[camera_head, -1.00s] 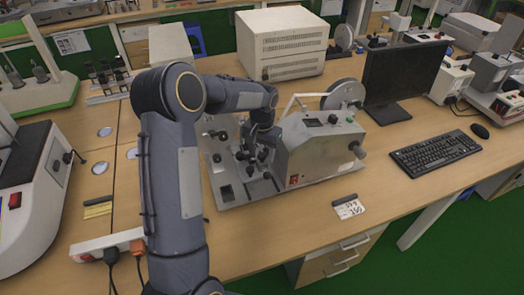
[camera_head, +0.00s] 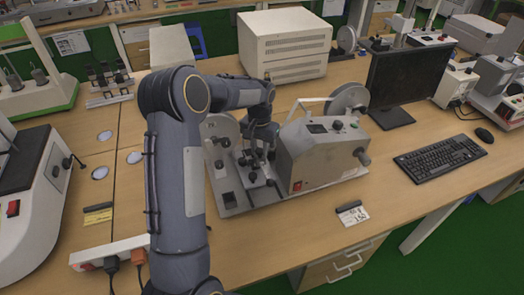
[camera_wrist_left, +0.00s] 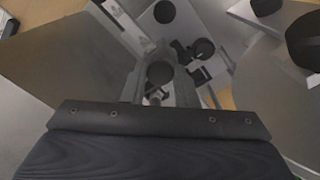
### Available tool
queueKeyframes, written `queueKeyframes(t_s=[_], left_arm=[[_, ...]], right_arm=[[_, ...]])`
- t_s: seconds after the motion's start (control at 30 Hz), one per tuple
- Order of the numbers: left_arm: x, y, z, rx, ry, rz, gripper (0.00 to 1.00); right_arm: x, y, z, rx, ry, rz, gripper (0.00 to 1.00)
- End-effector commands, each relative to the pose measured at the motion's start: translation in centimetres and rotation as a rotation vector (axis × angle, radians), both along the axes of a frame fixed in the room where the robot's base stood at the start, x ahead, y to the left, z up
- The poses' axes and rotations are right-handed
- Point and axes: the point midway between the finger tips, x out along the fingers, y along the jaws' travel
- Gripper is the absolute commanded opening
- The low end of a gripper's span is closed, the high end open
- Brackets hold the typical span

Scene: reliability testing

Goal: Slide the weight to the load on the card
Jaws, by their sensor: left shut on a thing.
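The grey tester (camera_head: 318,160) stands on the wooden bench, with a metal base plate and small dark knobs on its left part. My left gripper (camera_head: 258,152) reaches down into that left part. It is shut on what looks like the weight, which the fingers and arm mostly hide. In the left wrist view, dark round knobs (camera_wrist_left: 160,73) and metal parts show ahead of the gripper (camera_wrist_left: 158,95). The white card (camera_head: 353,216) with a black clip lies in front of the tester; its handwriting is too small to read surely. My right gripper is not in view.
A monitor (camera_head: 400,78) and keyboard (camera_head: 440,158) stand to the right. A beige box (camera_head: 285,45) is behind. A power strip (camera_head: 110,252) with plugs and a white machine (camera_head: 30,195) are at the left. The bench around the card is clear.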

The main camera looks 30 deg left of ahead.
Motion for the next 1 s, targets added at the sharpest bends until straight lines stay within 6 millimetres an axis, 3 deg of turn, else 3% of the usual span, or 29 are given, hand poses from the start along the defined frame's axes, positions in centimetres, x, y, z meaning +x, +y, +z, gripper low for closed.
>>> queueKeyframes(t_s=[0.23, 0.27, 0.43, 0.77, 1.0], left_arm=[[0.0, 0.0, -0.2, -0.001, 0.004, 0.000, 0.00], [0.0, 0.0, -0.2, -0.001, 0.004, 0.000, 0.28], [0.0, 0.0, -0.2, -0.001, 0.003, 0.000, 0.49], [0.0, 0.0, 0.3, -0.001, 0.003, 0.000, 0.49], [0.1, 0.0, 4.0, -0.001, -0.001, 0.000, 0.49]], right_arm=[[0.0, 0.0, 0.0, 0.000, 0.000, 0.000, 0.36], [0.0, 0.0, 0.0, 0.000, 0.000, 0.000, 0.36], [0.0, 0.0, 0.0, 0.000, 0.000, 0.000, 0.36], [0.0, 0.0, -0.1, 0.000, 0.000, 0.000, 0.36], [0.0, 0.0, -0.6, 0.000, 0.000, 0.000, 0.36]])
